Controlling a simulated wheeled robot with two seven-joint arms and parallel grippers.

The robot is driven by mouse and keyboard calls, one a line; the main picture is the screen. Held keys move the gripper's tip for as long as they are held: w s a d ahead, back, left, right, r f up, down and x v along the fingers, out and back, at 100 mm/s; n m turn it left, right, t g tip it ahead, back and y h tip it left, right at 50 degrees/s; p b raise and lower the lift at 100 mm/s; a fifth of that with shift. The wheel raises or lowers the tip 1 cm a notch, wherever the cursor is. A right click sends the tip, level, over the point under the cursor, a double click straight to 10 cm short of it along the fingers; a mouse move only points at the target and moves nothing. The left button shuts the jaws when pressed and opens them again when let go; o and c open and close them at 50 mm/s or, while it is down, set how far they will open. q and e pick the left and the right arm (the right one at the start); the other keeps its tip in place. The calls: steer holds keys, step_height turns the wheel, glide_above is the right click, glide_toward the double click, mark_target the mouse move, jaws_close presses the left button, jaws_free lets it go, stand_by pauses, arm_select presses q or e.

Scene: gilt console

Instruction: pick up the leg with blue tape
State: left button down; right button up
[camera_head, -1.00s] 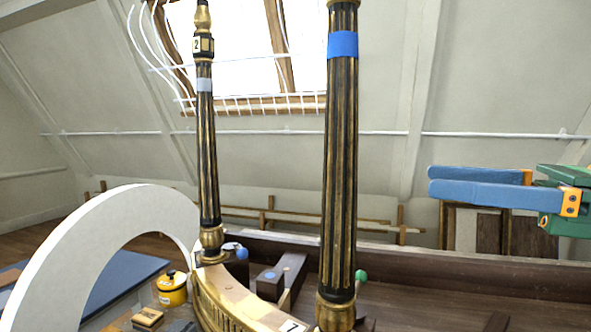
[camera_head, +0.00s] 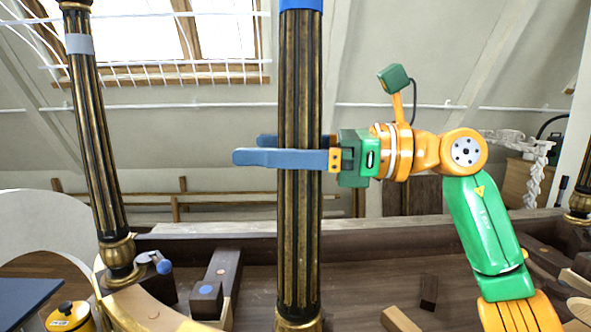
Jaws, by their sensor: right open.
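The leg with blue tape (camera_head: 300,220) is a black and gold fluted column standing upright in the middle of the view. Its blue tape (camera_head: 300,4) shows at the top edge of the picture. My right gripper (camera_head: 256,150) comes in from the right with its blue fingers level. One finger passes in front of the leg and the other behind it, so the leg stands between them. The jaws are open; whether a finger touches the leg I cannot tell. Another leg with grey tape (camera_head: 95,150) stands at the left. My left gripper is not in view.
The gilt, curved frame piece (camera_head: 140,305) lies below the legs. Dark wooden blocks (camera_head: 222,275) and a small light block (camera_head: 400,319) sit on the brown bench (camera_head: 370,265). A yellow tin (camera_head: 70,318) and a white arch (camera_head: 45,225) are at lower left.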

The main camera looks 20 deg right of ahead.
mark_target(312, 63)
steer(key=shift+s+d, duration=0.2)
steer(key=shift+d, duration=0.1)
steer(key=c, duration=0.7)
steer(key=shift+w+r, duration=0.1)
jaws_close()
step_height(312, 63, up, 4)
steer(key=shift+f+p, duration=0.2)
steer(key=shift+p, duration=0.5)
steer(key=s+r, duration=0.1)
steer(key=s+d+r, duration=0.1)
steer(key=r, duration=0.1)
steer(key=s+d+r+p, duration=0.1)
steer(key=r, duration=0.1)
steer(key=shift+s+d+r, duration=0.2)
steer(key=shift+s+r, duration=0.05)
steer(key=shift+s, duration=0.1)
steer(key=s+d+r, duration=0.3)
steer(key=s+d, duration=0.2)
steer(key=s, duration=0.3)
steer(key=shift+d+r+p, duration=0.25)
steer(key=shift+r+p, duration=0.15)
steer(key=shift+p, duration=0.05)
steer(key=shift+w, duration=0.1)
steer(key=shift+r, duration=0.1)
